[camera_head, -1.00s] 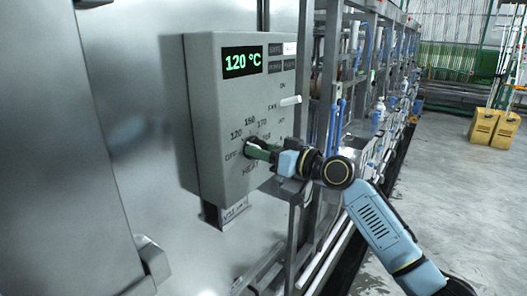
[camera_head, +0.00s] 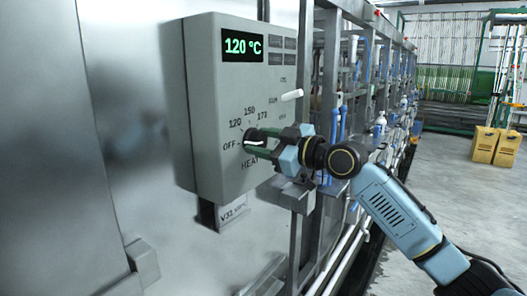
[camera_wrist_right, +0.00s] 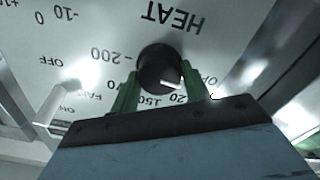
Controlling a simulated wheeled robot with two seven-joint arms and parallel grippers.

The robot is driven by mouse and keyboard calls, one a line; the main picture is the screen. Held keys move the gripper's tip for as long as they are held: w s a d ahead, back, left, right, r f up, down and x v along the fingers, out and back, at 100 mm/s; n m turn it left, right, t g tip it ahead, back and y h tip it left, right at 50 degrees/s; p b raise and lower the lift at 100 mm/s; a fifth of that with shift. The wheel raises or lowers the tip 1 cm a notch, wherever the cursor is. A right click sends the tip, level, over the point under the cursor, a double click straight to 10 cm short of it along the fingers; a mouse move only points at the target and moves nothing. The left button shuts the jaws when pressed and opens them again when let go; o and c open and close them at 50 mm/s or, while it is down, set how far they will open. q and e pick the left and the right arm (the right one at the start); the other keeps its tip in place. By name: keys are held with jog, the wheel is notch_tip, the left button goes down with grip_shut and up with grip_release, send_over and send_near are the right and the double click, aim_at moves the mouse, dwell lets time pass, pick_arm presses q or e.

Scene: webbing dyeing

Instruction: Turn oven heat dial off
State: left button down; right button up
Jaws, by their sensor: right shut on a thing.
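The heat dial (camera_head: 251,134) is a dark round knob on the front of a grey control box (camera_head: 207,165), above the word HEAT. My right gripper (camera_head: 262,144) has its green fingers around the knob and is shut on it. In the right wrist view the heat dial (camera_wrist_right: 160,66) sits between the two green fingers, one on each side. A white pointer mark shows on the knob, on the side towards OFF and 120; its exact setting is hard to tell. The green display (camera_head: 243,46) reads 120 °C. My left gripper is not in view.
A white switch lever (camera_head: 291,95) sticks out of the box above right of the dial. A metal rack with pipes and bottles (camera_head: 380,122) runs back on the right.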

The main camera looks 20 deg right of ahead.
jog(key=shift+n+b, duration=0.3)
jog(key=shift+n, duration=0.2)
jog(key=o, duration=1)
jog(key=shift+s, duration=0.1)
jog(key=b+v, duration=0.3)
jog(key=v, duration=1)
jog(key=shift+d, duration=0.15)
